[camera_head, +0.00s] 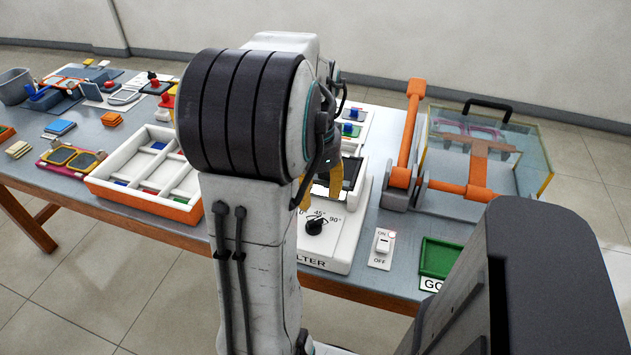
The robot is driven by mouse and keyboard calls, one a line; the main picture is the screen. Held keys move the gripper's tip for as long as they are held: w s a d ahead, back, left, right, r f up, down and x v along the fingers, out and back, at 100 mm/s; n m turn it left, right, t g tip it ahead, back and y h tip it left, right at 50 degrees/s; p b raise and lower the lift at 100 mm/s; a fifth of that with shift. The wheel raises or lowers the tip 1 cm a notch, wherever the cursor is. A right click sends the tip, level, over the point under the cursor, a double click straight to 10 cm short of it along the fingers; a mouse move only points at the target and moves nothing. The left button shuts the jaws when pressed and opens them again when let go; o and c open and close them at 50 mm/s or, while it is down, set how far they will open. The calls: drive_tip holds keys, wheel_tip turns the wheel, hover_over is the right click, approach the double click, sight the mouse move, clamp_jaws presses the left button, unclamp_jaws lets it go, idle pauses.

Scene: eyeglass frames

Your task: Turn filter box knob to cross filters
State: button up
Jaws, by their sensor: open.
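The filter box (336,250) is a white unit near the front edge of the table, partly hidden behind my arm. Its black knob (315,226) sits on the sloped front face, under printed angle marks that include 45° and 90°. The knob's exact pointer direction is too small to tell. A dark panel (352,172) shows on the upper part of the box. My gripper (320,192) is open, with its yellow fingers above and behind the knob, apart from it. Much of the gripper is hidden by my arm.
A white on/off switch (382,243) and a green tray (438,257) lie right of the box. An orange lever stand (404,150) and a clear case (510,155) stand behind them. A white sorting tray (103,188) and several small items fill the table's left side.

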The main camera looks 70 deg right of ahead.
drive_tip(key=shift+r, duration=1.15)
drive_tip(key=a+f+n, duration=0.4)
drive_tip(key=a+n, duration=0.1)
drive_tip(key=n, duration=0.5)
drive_tip(key=w+a+r+n+t+p, duration=0.1)
drive_tip(key=w+a+r+n+p, duration=0.1)
drive_tip(key=a, duration=0.7)
drive_tip(key=w+a+r+n+t+p, duration=0.1)
drive_tip(key=w+a+r+n+p, duration=0.1)
drive_tip(key=w+a+r+n, duration=0.3)
drive_tip(key=w+a+r+n+t+p, duration=0.1)
drive_tip(key=w+a+r+n+p, duration=0.2)
drive_tip(key=w+a+n, duration=0.3)
drive_tip(key=shift+w+a+r+n, duration=0.3)
drive_tip(key=shift+a+n, duration=1.7)
drive_tip(key=shift+a, duration=1.65)
